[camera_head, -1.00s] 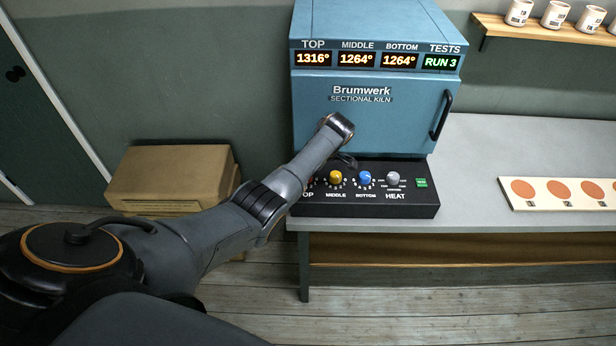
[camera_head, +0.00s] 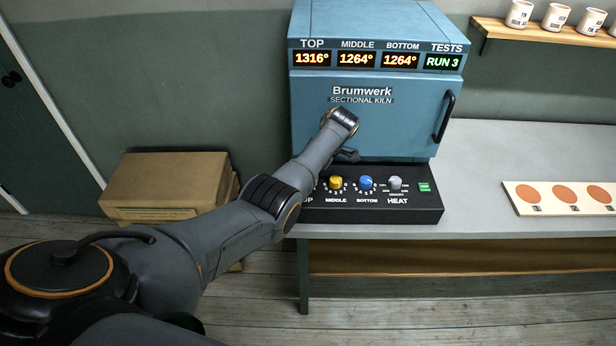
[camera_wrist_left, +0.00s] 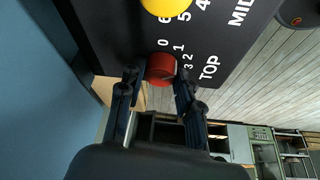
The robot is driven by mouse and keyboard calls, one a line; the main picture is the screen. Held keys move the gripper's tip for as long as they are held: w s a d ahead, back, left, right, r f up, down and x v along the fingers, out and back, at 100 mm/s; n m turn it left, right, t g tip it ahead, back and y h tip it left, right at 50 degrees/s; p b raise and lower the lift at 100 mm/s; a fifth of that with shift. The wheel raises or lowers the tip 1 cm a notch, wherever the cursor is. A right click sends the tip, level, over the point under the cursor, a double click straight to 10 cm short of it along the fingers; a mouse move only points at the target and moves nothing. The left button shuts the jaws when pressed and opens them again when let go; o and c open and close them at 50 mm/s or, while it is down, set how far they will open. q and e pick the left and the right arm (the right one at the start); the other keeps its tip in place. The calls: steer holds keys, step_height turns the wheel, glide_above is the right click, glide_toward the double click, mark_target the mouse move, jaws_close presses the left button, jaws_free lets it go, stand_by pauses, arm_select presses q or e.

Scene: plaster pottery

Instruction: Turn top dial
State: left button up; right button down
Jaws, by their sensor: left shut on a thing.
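The red top dial (camera_wrist_left: 160,66) sits on the black control panel beside the word TOP in the left wrist view. My left gripper (camera_wrist_left: 157,78) is shut on it, one finger on each side. In the head view my left arm hides the top dial and most of the gripper. The blue kiln (camera_head: 370,115) stands above the panel (camera_head: 390,208). Its displays (camera_head: 377,60) read top 1316°, middle 1264°, bottom 1264° and tests RUN 3. My right gripper is not in view.
The yellow middle dial (camera_head: 336,183), blue bottom dial (camera_head: 366,183) and grey heat dial (camera_head: 395,183) stand along the panel, with a green button (camera_head: 424,187) at right. A board with orange discs (camera_head: 560,198) lies on the bench. Cardboard boxes (camera_head: 165,180) stand at left.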

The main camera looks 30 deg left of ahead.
arm_select(q)
steer(key=o, duration=1.1)
steer(key=shift+a, duration=0.1)
steer(key=shift+o, duration=0.2)
steer(key=v, duration=1.2)
